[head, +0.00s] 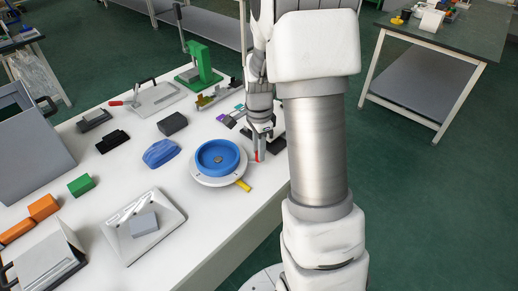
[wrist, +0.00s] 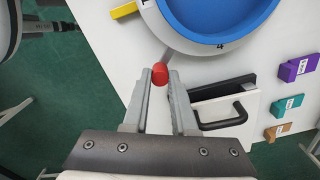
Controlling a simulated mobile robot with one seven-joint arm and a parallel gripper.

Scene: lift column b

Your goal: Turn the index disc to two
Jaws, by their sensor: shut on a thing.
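The index disc (head: 195,175) is a light grey round plate with a blue dish (head: 217,157) on top, on the white table. In the wrist view the disc's rim (wrist: 178,38) shows at the top, with a "4" and part of another mark on it. A yellow pointer (head: 243,185) lies at its edge; it also shows in the wrist view (wrist: 124,11). My gripper (head: 259,155) is at the disc's edge, shut on a red knob (wrist: 160,74) on a thin stem from the disc. The "2" mark cannot be made out.
A black-handled plate (wrist: 225,113) lies close beside my gripper, with purple (wrist: 298,67), teal and brown blocks further right. A blue rounded block (head: 161,153), a dark block (head: 173,123) and a sloped white panel (head: 120,235) stand around the disc. The table edge is near.

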